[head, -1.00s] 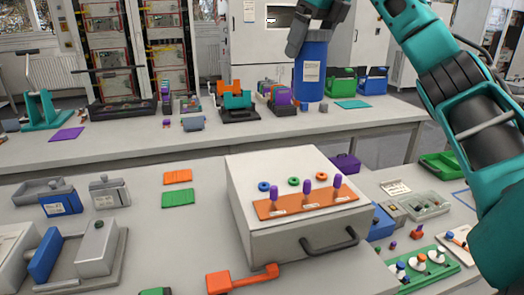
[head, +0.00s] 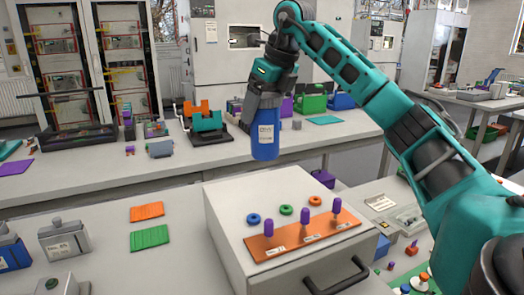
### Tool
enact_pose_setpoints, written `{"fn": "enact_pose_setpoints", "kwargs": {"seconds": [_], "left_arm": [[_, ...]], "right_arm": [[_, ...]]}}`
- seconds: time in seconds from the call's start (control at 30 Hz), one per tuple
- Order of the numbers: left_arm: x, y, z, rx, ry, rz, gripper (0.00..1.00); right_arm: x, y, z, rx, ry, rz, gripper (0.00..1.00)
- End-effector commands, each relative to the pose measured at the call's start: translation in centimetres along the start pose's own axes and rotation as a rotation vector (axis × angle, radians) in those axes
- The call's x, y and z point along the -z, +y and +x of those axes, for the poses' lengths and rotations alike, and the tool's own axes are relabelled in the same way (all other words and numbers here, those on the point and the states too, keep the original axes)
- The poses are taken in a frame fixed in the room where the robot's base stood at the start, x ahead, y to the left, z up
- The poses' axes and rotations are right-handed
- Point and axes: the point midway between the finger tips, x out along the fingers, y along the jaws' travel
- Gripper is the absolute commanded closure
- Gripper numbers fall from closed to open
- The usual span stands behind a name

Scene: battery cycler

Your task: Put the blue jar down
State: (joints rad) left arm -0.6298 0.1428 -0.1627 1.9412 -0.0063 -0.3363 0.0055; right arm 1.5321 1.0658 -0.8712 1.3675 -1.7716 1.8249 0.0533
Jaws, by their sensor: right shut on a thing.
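The blue jar (head: 265,146) is a blue cylinder with a white label, upright in the middle of the head view. My right gripper (head: 265,105) comes down from above and is shut on the jar's upper part. The jar appears held in the air in front of the back table's edge, above and behind the white box. A gap shows between its base and the box top. My left gripper is not in view.
The white box (head: 225,205) has an orange plate with purple pegs, several rings and a front handle. Orange (head: 147,212) and green (head: 150,237) mats lie to its left. The back table (head: 100,182) holds an orange-and-teal device (head: 203,122) and bins. Bare front-table surface lies left of the box.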

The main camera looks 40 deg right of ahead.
Motion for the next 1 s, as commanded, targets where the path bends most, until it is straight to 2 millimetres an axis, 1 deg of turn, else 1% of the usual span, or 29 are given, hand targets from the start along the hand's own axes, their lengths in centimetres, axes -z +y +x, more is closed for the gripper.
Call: {"fn": "enact_pose_setpoints", "kwargs": {"seconds": [0.03,0.1,0.33,0.53,0.63,0.97,1.0], "left_arm": [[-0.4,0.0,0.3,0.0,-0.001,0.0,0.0],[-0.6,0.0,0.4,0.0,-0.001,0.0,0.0],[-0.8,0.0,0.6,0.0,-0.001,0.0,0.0],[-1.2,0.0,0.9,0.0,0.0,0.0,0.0],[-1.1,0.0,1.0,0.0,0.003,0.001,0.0],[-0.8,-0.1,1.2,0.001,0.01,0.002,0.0],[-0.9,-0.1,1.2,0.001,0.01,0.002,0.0]], "right_arm": [[0.6,-0.1,1.3,0.002,0.001,0.001,0.7],[1.1,-0.1,2.4,0.002,0.0,0.001,0.7],[1.8,0.0,4.3,0.001,-0.002,0.001,0.7],[2.9,-0.1,7.1,0.001,-0.001,0.001,0.7],[3.2,-0.1,7.7,0.001,-0.002,0.001,0.7],[3.2,-0.1,7.9,0.001,-0.003,0.001,0.7],[3.3,-0.1,8.0,0.001,-0.002,0.001,0.16]]}}
